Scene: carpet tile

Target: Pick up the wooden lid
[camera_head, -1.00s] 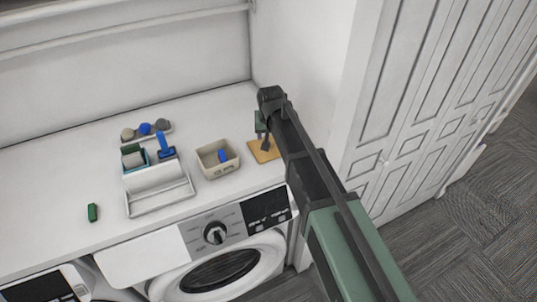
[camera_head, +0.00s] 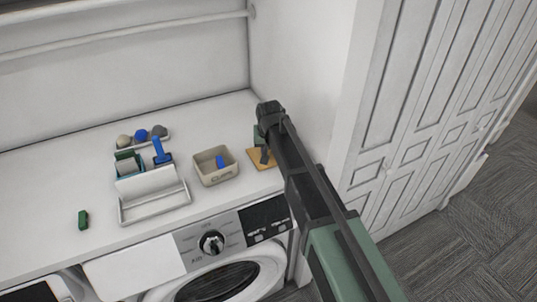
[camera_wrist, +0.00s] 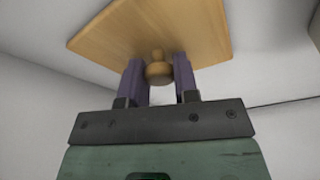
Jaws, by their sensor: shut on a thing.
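The wooden lid (camera_head: 255,161) is a flat tan square at the right of the white counter, beside the beige box. In the wrist view the lid (camera_wrist: 190,30) fills the top of the picture, with its round wooden knob (camera_wrist: 159,73) facing my gripper. My gripper (camera_wrist: 159,68) has its two purple fingers on either side of the knob and is shut on it. In the head view my gripper (camera_head: 264,156) is over the lid, and my arm hides part of the lid. I cannot tell whether the lid is clear of the counter.
Further left are a white tray (camera_head: 155,205), a blue-handled item (camera_head: 161,152), several balls (camera_head: 141,135) and a green block (camera_head: 83,219). A white wall (camera_head: 310,90) stands close on the right.

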